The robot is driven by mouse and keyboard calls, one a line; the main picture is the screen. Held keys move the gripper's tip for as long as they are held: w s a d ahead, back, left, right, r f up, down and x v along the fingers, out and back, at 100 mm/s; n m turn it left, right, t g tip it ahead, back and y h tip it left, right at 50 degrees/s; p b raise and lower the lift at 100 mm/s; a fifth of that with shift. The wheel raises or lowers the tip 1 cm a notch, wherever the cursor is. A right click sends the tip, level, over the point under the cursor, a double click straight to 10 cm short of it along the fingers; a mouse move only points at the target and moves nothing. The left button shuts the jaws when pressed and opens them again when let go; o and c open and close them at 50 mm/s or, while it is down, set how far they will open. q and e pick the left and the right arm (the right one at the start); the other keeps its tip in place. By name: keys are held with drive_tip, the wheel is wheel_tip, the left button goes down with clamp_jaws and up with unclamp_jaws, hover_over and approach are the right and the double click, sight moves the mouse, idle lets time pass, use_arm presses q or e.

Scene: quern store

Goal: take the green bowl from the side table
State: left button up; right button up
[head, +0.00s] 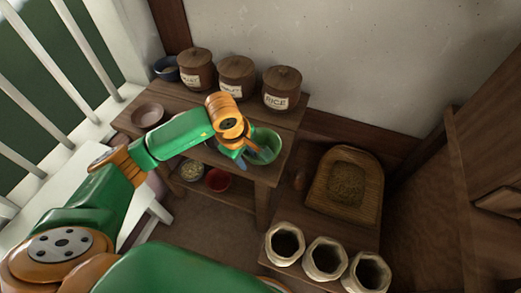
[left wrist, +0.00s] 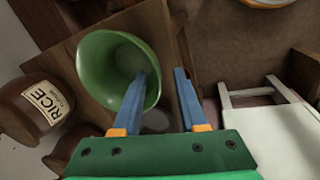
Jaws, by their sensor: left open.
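The green bowl (head: 267,148) stands at the right front of the wooden side table (head: 285,122). My left gripper (head: 243,160) reaches down at the bowl's left side, and my arm hides part of that area. In the left wrist view the bowl (left wrist: 100,62) opens toward the camera. The left gripper (left wrist: 160,72) is open and empty there: one blue finger overlaps the bowl's inside, the other is outside, and the rim runs between them. I cannot tell if either finger touches it. My right gripper is not in view.
Lidded jars, one the RICE jar (head: 282,88), line the table's back beside a dark blue bowl (head: 166,68). A brown bowl (head: 147,115) stands at left. A red bowl (head: 217,180) is on the lower shelf. Open sacks (head: 325,258) and a grain tray (head: 373,190) are at right.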

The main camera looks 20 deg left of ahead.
use_arm(q)
drive_tip(key=shift+w, duration=0.1)
clamp_jaws()
idle(1.2)
